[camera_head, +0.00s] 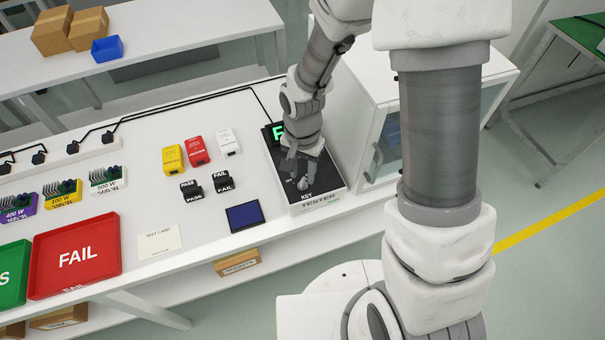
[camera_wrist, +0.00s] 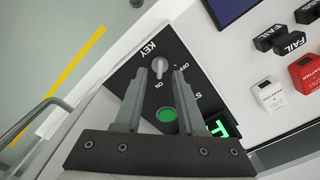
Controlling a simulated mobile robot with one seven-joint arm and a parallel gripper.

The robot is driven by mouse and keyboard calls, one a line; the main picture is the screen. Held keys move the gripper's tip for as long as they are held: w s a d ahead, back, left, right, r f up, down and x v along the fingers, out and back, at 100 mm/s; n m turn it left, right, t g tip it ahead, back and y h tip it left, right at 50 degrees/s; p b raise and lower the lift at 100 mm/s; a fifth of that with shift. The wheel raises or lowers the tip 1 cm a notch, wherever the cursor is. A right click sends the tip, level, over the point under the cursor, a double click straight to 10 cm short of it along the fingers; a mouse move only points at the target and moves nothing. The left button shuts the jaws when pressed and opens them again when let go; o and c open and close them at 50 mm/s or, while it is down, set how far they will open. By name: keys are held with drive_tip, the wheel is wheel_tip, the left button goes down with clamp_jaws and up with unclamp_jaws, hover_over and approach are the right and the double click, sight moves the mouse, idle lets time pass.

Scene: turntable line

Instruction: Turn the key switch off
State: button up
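The tester (camera_head: 319,207) is a white box with a black top panel at the right end of the white table. Its grey key switch (camera_head: 303,184) sits near the front by the KEY label. In the wrist view the key switch (camera_wrist: 159,67) has ON and OFF marks beside it, and its handle seems to point toward ON. My gripper (camera_head: 302,172) is over the panel, pointing down. In the wrist view my gripper (camera_wrist: 161,74) is open, with a finger on either side of the key; I cannot tell whether either touches it.
A green button (camera_wrist: 167,114) and a lit green display (camera_wrist: 221,128) share the panel. Black PASS and FAIL blocks (camera_head: 222,182), a dark blue pad (camera_head: 243,216) and coloured adapters (camera_head: 196,151) lie left of the tester. A white cabinet (camera_head: 372,130) stands close on its right.

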drive_tip(key=shift+f, duration=0.85)
clamp_jaws()
